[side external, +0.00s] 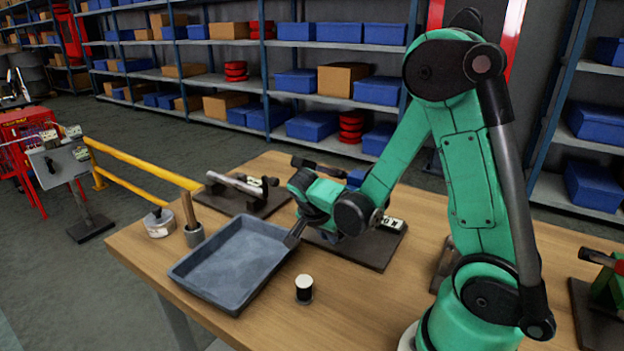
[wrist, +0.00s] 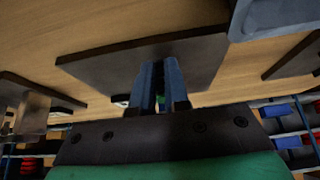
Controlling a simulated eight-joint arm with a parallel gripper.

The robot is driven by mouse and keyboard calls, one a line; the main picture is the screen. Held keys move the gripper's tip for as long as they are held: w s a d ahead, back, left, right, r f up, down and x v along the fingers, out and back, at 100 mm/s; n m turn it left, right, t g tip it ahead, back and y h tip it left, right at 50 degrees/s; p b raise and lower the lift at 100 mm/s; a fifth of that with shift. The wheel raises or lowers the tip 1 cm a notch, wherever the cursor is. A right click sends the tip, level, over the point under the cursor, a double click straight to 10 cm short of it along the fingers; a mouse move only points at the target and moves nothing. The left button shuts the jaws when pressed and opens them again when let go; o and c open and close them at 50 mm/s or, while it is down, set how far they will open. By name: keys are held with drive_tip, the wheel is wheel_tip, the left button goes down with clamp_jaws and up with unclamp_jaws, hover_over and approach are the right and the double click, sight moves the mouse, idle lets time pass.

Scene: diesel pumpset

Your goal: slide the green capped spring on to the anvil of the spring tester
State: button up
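My gripper (side external: 294,234) hangs low at the right rim of the grey tray, beside the dark base plate (side external: 378,250) of a device with a small white display (side external: 393,222). This may be the spring tester; my arm hides much of it and I cannot make out its anvil. In the wrist view my two fingers (wrist: 159,70) point over a dark plate (wrist: 95,65), close together with a narrow dark gap. A speck of green shows low between them. I cannot tell whether they hold anything. I cannot clearly see the green capped spring.
The grey tray (side external: 222,268) looks empty. A small black cylinder with a white top (side external: 304,288) stands right of it. A wooden-handled tool (side external: 190,215) and a round metal weight (side external: 159,223) stand behind. Another dark-based device (side external: 240,190) is at the back. The front table is clear.

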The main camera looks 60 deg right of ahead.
drive_tip(key=shift+d+f, duration=0.25)
drive_tip(key=shift+f, duration=0.15)
drive_tip(key=shift+d, duration=0.75)
drive_tip(key=shift+a+r, duration=1.5)
drive_tip(key=a+r, duration=0.3)
drive_tip(key=r, duration=1.2)
drive_tip(key=shift+a, duration=0.1)
